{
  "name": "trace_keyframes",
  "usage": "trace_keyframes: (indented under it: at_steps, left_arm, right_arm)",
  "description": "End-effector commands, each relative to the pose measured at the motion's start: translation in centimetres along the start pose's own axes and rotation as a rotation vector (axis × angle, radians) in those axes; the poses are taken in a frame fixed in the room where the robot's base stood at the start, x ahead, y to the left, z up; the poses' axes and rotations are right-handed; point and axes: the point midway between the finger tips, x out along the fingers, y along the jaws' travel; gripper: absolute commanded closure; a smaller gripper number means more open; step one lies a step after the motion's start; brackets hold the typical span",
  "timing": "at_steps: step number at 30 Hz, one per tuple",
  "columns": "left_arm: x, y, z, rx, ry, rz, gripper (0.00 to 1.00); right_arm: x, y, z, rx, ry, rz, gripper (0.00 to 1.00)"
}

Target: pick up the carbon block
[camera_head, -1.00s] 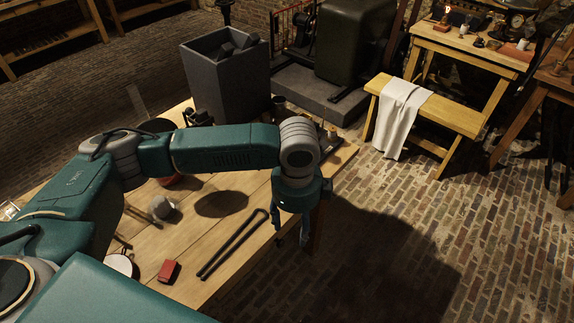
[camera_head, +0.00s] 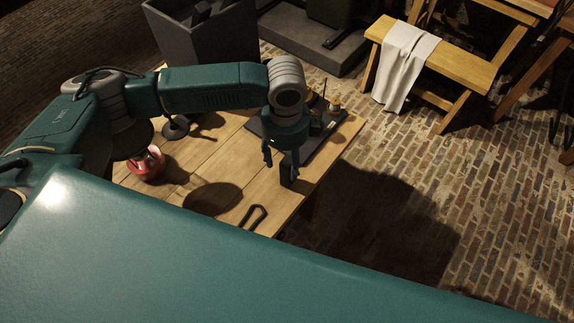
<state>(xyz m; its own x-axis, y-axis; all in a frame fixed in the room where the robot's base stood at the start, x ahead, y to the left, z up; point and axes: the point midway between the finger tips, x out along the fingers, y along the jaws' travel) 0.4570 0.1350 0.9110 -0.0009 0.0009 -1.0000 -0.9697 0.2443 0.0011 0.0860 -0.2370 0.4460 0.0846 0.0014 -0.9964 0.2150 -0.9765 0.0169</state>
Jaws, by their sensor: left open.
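A dark upright block (camera_head: 286,174), which looks like the carbon block, stands near the right edge of the wooden table (camera_head: 225,170). My left gripper (camera_head: 281,160) points down over that edge, its fingers spread. The block shows just below and between the fingertips; I cannot tell whether they touch it. My right gripper is not in view.
A dark tray (camera_head: 326,140) with small items lies behind the gripper. Black tongs (camera_head: 253,216) and a red-based object (camera_head: 147,166) are on the table. A grey bin (camera_head: 205,45) holds dark lumps. My own teal body part covers the near table.

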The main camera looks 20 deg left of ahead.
Motion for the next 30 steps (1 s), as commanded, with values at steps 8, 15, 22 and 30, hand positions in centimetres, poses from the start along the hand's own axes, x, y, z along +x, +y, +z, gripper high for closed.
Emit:
trace_keyframes:
  at_steps: [8,15,22,30]
  left_arm:
    - [2.7,-0.1,0.0,-0.001,0.001,0.001,0.47]
    - [6.0,-0.5,-0.2,-0.001,0.0,0.003,0.47]
    - [7.7,-0.5,-0.1,0.0,0.0,-0.001,0.47]
    - [7.7,-0.5,-0.1,0.0,0.0,-0.001,0.67]
  right_arm:
    - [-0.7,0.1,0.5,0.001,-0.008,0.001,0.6]
    - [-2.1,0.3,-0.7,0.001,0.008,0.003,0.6]
    - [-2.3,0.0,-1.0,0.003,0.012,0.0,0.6]
    - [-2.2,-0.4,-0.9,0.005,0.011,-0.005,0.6]
